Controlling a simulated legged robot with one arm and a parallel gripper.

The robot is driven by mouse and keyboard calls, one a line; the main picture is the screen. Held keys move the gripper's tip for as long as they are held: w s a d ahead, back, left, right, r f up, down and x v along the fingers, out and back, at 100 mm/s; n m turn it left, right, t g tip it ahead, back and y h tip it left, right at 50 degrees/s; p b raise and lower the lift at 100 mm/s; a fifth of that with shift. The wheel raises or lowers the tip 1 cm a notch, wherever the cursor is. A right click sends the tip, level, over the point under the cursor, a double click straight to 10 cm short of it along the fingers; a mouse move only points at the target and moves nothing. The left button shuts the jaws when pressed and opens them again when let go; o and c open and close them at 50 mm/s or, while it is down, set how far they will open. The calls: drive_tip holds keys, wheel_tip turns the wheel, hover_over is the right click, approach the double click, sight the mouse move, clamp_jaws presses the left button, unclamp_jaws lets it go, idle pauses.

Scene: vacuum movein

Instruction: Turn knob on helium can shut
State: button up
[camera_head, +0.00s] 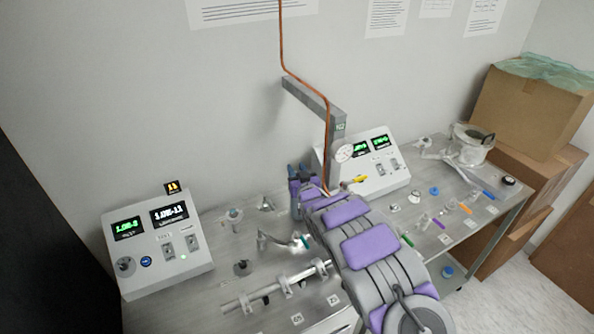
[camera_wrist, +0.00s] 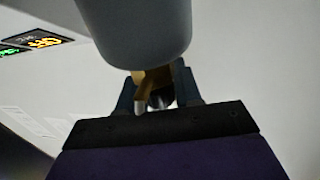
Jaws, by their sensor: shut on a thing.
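My gripper (camera_head: 306,178) is at the back of the table, in front of the wall and beside the lower end of a copper pipe (camera_head: 327,135). In the wrist view my gripper (camera_wrist: 156,92) is shut on a small brass-coloured knob (camera_wrist: 149,78), with a dark finger on each side of it. A large grey cylinder (camera_wrist: 140,28) is right above the fingers and hides part of the knob. A round white gauge (camera_head: 344,152) is just right of the pipe. My arm hides the helium can, or I cannot tell it apart in the head view.
A control box with displays (camera_head: 155,245) stands at the left, and another (camera_head: 378,160) behind my arm. Small metal fittings lie on the table. A pot-like vessel (camera_head: 474,150) stands at the right end, near cardboard boxes (camera_head: 530,110). A grey bracket (camera_head: 308,97) juts from the wall.

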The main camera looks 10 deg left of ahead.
drive_tip(key=shift+r, duration=0.1)
drive_tip(key=o, duration=1)
drive_tip(key=shift+a, duration=0.15)
drive_tip(key=shift+c, duration=0.2)
drive_tip(key=p+v, duration=0.1)
drive_tip(key=v, duration=1.6)
drive_tip(key=shift+s, duration=0.15)
